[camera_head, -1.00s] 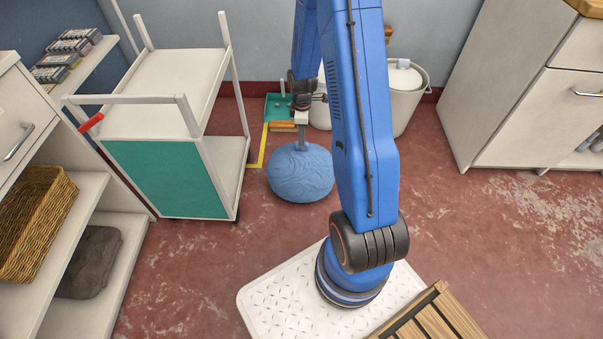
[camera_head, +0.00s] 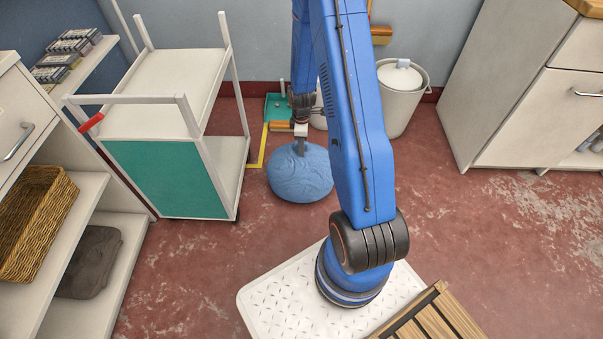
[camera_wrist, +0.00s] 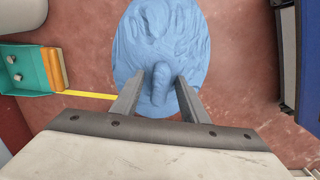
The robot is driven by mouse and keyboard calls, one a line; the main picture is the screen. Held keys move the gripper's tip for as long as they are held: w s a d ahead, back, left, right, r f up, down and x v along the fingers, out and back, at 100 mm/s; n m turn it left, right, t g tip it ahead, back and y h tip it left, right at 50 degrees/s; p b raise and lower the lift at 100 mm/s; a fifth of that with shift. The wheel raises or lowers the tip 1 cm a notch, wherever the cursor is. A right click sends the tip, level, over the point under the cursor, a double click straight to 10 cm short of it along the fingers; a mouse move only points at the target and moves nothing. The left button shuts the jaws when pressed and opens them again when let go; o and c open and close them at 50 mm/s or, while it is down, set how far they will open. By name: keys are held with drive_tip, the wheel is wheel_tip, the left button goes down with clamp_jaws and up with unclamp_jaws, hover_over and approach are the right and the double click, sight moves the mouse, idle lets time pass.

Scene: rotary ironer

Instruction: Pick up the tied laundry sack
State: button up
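The tied laundry sack (camera_head: 300,177) is a round, wrinkled blue bundle resting on the red floor, right of the trolley. In the wrist view the sack (camera_wrist: 160,45) has a knotted neck sticking up, which lies between my two fingers. My gripper (camera_head: 300,148) points down at the top of the sack. In the wrist view my gripper (camera_wrist: 158,95) is open, with one finger on each side of the neck and a gap still showing. Whether the fingers touch the cloth I cannot tell.
A white trolley (camera_head: 165,85) with a teal panel stands to the left. A teal dustpan (camera_head: 276,107) and a white lidded bucket (camera_head: 400,97) are behind by the wall. A white cabinet (camera_head: 530,90) is at the right. The floor right of the sack is open.

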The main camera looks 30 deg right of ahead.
clamp_jaws()
idle(1.3)
